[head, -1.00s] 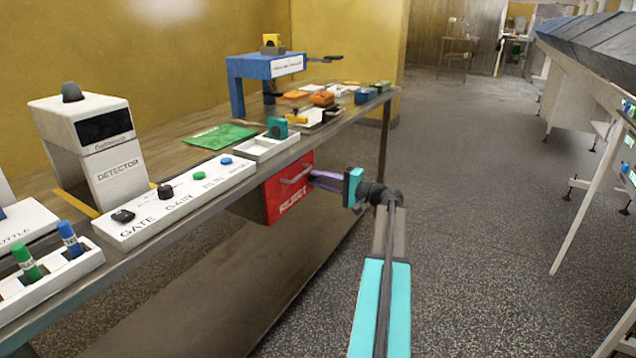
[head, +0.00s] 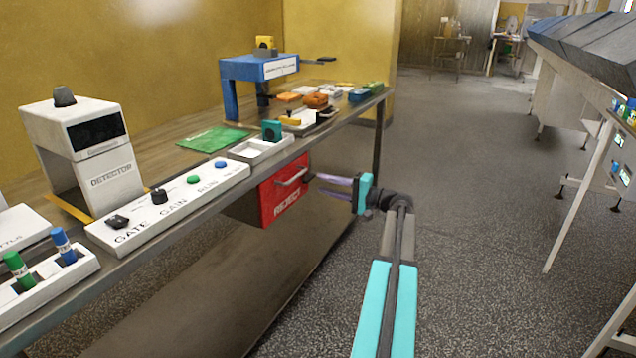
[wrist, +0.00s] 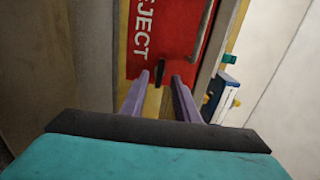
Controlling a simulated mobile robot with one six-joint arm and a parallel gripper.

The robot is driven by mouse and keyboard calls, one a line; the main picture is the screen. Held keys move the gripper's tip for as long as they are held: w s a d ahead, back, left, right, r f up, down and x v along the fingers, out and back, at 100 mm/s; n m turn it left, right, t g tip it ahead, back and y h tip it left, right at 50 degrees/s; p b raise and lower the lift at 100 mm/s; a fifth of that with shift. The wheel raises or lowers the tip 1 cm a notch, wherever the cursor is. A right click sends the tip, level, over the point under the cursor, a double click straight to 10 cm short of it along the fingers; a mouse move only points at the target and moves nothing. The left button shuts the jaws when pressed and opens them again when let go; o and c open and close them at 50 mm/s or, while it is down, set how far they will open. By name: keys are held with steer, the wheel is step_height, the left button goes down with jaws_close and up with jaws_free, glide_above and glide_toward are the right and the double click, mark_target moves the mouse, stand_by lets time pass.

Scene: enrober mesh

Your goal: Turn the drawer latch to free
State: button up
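The red drawer marked REJECT (head: 268,207) hangs under the bench top, with a metal bar handle (head: 292,178) on its front. It looks shut. The drawer front also shows in the wrist view (wrist: 150,20). A small dark latch (wrist: 160,72) sits at the drawer's edge in the wrist view, in line with the gap between my fingertips. In the head view I cannot make the latch out. My gripper (head: 318,179) points at the drawer front from the right. Its two purple fingers stand apart in the wrist view (wrist: 160,78), with nothing visibly clamped. I cannot tell whether they touch the latch.
On the bench (head: 160,222) stand a control panel (head: 170,205) with knobs and buttons, a white detector (head: 85,150), a white tray (head: 262,150) and a blue stand (head: 228,95). Grey floor (head: 470,200) lies open to the right, before a conveyor (head: 590,70).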

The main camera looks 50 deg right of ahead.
steer(key=v, duration=0.8)
steer(key=shift+s+p, duration=0.3)
steer(key=shift+p, duration=0.1)
steer(key=shift+a+f, duration=0.1)
steer(key=w+a+f+n+g+y+p, duration=0.1)
steer(key=w+a+f+g+y+p, duration=0.25)
steer(key=a+f, duration=0.8)
steer(key=w+a+f+n+g+p, duration=0.25)
steer(key=w+a+f+g, duration=0.4)
steer(key=a, duration=0.85)
steer(key=s+a+f+n+g+p, duration=0.1)
steer(key=s+a+f+g+p, duration=0.1)
steer(key=a+f, duration=0.55)
steer(key=s+a+f+n+g+p, duration=0.1)
steer(key=s+a+f+g+p, duration=0.3)
steer(key=a, duration=0.6)
steer(key=s+a+f+n+g+h+p, duration=0.2)
steer(key=s+a+f+n, duration=0.15)
steer(key=s+a, duration=0.35)
steer(key=s+a+f+n+g+h+p, duration=0.1)
steer(key=s+a+f+n+g+h, duration=0.2)
steer(key=s+a, duration=0.35)
steer(key=s+a+f+n+g+h+p, duration=0.1)
steer(key=s+n+h+p, duration=0.2)
steer(key=s, duration=0.8)
steer(key=shift+s+f+g, duration=0.25)
steer(key=shift+f+g, duration=0.15)
